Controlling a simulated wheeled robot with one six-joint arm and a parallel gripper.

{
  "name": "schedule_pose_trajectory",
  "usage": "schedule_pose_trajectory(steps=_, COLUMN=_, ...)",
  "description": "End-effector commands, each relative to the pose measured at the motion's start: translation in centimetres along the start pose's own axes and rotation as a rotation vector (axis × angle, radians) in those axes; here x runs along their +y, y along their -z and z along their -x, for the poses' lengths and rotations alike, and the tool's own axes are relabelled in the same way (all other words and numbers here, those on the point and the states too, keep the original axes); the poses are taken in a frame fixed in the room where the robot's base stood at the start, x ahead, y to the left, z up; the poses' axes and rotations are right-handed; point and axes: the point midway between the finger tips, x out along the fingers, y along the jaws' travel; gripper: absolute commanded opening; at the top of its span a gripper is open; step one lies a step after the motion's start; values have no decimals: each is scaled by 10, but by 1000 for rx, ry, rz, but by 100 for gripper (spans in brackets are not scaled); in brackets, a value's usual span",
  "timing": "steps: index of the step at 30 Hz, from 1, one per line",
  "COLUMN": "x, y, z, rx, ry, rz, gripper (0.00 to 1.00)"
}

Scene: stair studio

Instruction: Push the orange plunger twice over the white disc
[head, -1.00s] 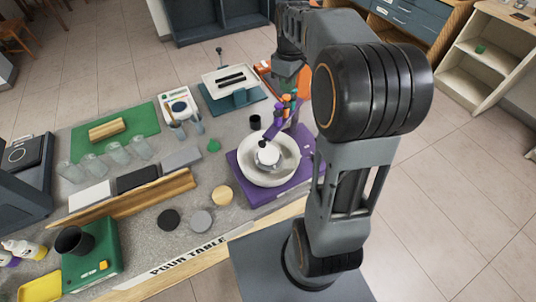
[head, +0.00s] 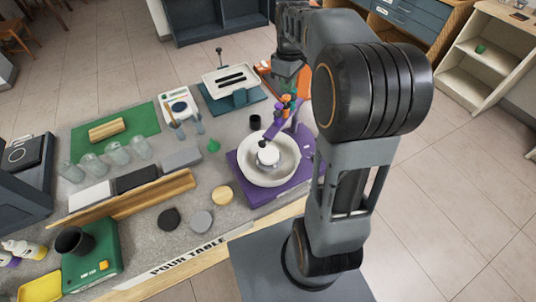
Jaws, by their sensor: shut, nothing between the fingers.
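The orange plunger (head: 286,98) is a small upright knob on a slim purple holder (head: 274,128), which slants over a white bowl. A white disc (head: 268,156) sits inside the bowl, below the holder's dark tip (head: 263,143). The bowl (head: 288,174) stands on a purple base (head: 245,183). My gripper (head: 289,77) is shut and empty, pointing down close above and behind the plunger. It is small and partly merged with the orange thing behind it, so I cannot tell if it touches the plunger.
A small black cup (head: 255,121) and a green piece (head: 213,146) stand left of the holder. A white tray on a teal stand (head: 235,98) is behind. Round discs (head: 201,221) lie at the front. An orange object (head: 302,82) is behind the gripper.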

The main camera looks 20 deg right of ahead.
Motion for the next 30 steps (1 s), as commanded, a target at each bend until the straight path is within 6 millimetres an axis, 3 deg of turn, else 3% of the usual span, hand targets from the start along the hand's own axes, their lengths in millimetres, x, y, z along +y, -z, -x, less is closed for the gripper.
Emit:
schedule_pose_trajectory(steps=14, x=0, y=0, z=-2, rx=0, ry=0, rz=0, gripper=0)
schedule_pose_trajectory(steps=30, x=0, y=0, z=-23, rx=0, ry=0, rz=0, gripper=0)
